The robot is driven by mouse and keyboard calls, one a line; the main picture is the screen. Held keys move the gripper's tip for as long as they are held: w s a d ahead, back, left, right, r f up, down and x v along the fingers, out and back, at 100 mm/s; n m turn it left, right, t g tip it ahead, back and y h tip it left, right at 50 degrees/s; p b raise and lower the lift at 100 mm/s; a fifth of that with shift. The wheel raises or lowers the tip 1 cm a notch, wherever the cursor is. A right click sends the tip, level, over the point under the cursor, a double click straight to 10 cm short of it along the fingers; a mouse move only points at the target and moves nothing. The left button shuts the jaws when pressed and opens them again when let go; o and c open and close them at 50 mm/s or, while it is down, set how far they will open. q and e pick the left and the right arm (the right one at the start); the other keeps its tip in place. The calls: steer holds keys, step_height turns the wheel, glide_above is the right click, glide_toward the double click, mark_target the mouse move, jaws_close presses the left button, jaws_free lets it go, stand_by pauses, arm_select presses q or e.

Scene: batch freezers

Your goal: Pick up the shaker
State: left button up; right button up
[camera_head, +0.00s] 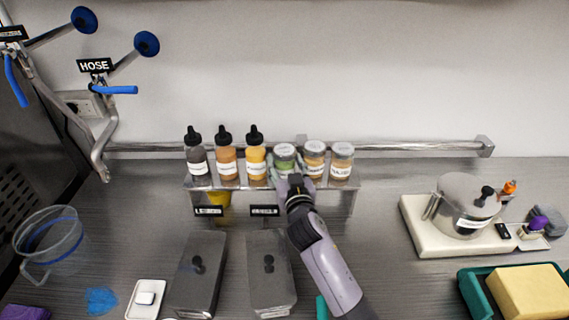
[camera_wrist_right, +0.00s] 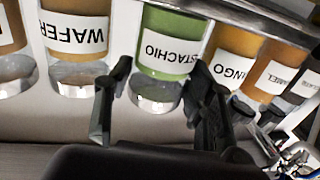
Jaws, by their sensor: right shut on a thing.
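The pistachio shaker (camera_head: 285,158), green with a grey lid, is in the row on the small raised rack (camera_head: 335,185) by the back wall. In the wrist view the shaker (camera_wrist_right: 170,50) appears upside down, its white label reading "STACHIO". My right gripper (camera_head: 294,183) reaches it from the front. Its two dark fingers (camera_wrist_right: 160,88) lie on either side of the shaker and are shut on it. The gripper hides the shaker's lower part in the head view. My left gripper is not in view.
A wafer shaker (camera_head: 314,160) and another shaker (camera_head: 342,162) stand close on the right. The mango bottle (camera_head: 256,160) and other bottles stand on the left. A metal rail (camera_head: 420,147) runs behind. Two lidded metal containers (camera_head: 268,285) sit in front.

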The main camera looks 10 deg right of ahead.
steer(key=shift+c, duration=0.8)
steer(key=shift+r, duration=0.15)
steer(key=shift+r, duration=0.7)
step_height(320, 180, up, 18)
steer(key=b, duration=0.1)
steer(key=shift+r, duration=0.25)
steer(key=o, duration=0.6)
steer(key=c, duration=0.6)
steer(key=shift+f, duration=0.15)
